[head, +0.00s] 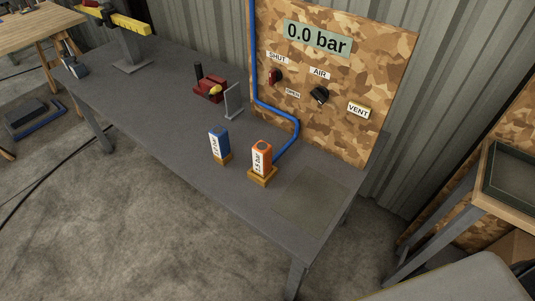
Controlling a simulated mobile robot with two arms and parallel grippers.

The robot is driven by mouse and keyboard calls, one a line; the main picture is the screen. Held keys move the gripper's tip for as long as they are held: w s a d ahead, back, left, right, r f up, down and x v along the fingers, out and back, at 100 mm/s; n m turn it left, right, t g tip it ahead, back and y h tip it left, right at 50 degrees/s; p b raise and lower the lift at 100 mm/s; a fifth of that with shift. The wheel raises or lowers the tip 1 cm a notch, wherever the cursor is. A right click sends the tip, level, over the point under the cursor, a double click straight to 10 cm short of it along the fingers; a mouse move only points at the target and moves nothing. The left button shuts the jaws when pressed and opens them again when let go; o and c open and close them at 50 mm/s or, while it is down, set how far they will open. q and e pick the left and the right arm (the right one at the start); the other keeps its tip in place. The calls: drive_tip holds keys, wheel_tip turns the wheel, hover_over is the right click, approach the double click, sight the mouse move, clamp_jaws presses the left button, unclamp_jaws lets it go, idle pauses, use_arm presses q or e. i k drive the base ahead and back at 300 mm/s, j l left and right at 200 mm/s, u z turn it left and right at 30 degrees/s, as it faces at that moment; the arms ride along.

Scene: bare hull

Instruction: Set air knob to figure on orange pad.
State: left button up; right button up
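The black air knob (319,95) is on the camouflage-patterned panel, below the AIR label (320,73). Its exact pointer setting is too small to tell. The display (317,38) at the panel's top reads 0.0 bar. An orange block (262,154) with a white label stands upright on a small wooden base on the grey bench. Its label runs sideways and ends in "bar"; it looks like 1.5 or 2.5, but I cannot tell which. Neither of my grippers is in view.
A blue labelled block (219,142) stands left of the orange one. A red lever (275,77) sits between SHUT and OPEN, and a VENT label (358,110) is at right. A blue hose (292,135) runs down the panel. The bench's (170,125) front left is clear.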

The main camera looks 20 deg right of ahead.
sight(320, 93)
drive_tip(key=i+j+z, duration=0.1)
drive_tip(key=j+z, duration=0.25)
drive_tip(key=i+j+z, duration=0.1)
drive_tip(key=j+z, duration=0.15)
drive_tip(key=z, duration=0.15)
